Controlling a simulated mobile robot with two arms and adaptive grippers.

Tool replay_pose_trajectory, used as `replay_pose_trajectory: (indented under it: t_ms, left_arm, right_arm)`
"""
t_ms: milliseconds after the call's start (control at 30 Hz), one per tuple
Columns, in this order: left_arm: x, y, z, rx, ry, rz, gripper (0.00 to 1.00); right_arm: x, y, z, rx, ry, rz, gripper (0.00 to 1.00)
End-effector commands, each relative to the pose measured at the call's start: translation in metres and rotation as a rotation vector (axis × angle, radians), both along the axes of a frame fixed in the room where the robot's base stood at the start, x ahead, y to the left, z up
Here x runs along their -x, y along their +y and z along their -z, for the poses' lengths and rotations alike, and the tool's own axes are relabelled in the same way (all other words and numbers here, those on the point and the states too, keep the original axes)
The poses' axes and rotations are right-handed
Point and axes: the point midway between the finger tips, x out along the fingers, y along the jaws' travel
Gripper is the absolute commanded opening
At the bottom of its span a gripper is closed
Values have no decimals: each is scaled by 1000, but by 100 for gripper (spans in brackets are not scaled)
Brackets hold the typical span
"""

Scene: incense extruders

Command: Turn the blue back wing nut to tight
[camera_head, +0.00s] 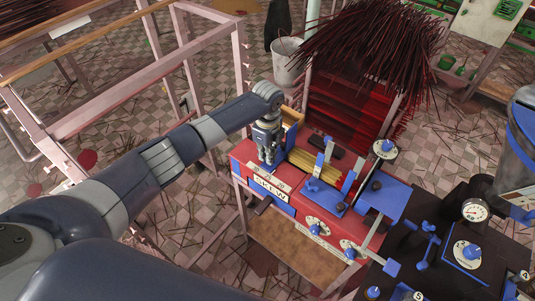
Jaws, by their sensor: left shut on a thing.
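My left gripper (268,158) points down at the back left of the red machine (243,153). It is shut on what I take to be the blue back wing nut, which its fingers hide. How far the nut is turned cannot be seen. A blue plate (326,201) with a knob sits on the machine's front. My right gripper is not in view.
White dials with blue knobs (318,227) sit on the machine's front. A dark bench with a gauge (475,210) and blue valves stands at the right. Dark red incense sticks (365,45) are heaped behind the machine. Pink frames (120,90) stand at the left.

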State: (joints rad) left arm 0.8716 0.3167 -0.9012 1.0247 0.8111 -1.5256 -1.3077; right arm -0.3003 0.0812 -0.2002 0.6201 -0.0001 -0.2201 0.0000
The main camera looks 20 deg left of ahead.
Motion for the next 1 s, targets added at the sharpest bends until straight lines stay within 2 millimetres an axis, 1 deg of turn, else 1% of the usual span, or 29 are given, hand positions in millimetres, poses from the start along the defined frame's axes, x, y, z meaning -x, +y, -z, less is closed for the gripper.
replay_pose_trajectory:
  t_ms: [167,267,300,667,767,867,1000]
  left_arm:
    - [-1,-1,-2,3,-4,0,0]
    - [-1,-1,-2,3,-4,-1,22]
    - [-1,-1,-2,3,-3,-1,26]
    - [-1,0,-3,1,-2,-1,26]
    - [-1,0,-13,2,-4,0,26]
    - [-2,-1,-31,3,-7,0,26]
    - [-2,-1,-61,3,-7,1,26]
  right_arm:
    - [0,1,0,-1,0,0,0]
    - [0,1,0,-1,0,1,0]
    - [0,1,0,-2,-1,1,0]
    - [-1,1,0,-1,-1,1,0]
    - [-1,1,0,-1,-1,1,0]
    - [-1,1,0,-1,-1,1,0]
    - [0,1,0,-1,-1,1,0]
